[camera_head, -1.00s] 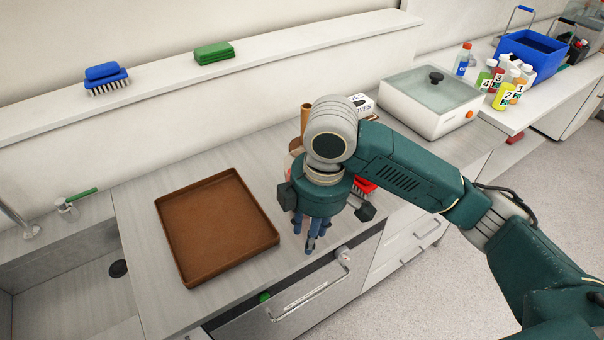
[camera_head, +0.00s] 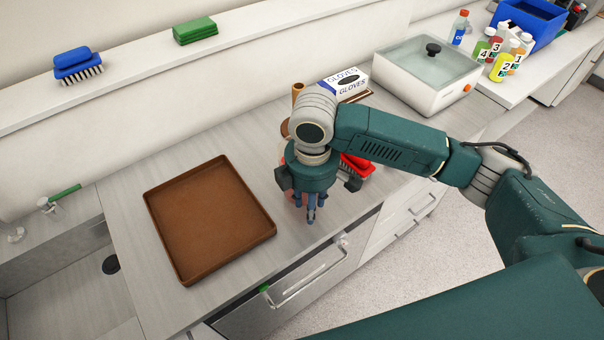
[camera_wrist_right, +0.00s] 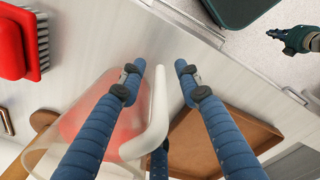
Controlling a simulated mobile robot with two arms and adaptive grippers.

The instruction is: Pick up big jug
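The big jug is clear with a red tint and a white handle. In the right wrist view the jug body (camera_wrist_right: 122,122) stands on the counter, with its handle (camera_wrist_right: 158,110) between the spread fingers of my right gripper (camera_wrist_right: 160,66). The fingers look apart, not closed on the handle. In the head view my right gripper (camera_head: 311,212) points down over the counter and hides most of the jug; only a pinkish bit (camera_head: 292,196) shows. A dark green part with small prongs, probably my left gripper (camera_wrist_right: 280,35), shows at the wrist view's upper right.
A brown tray (camera_head: 215,215) lies left of the gripper. A red brush (camera_head: 357,166), a glove box (camera_head: 346,84) and a brown cylindrical thing (camera_head: 297,92) are close behind. A white lidded unit (camera_head: 428,75) stands at the back right. The counter's front edge is near.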

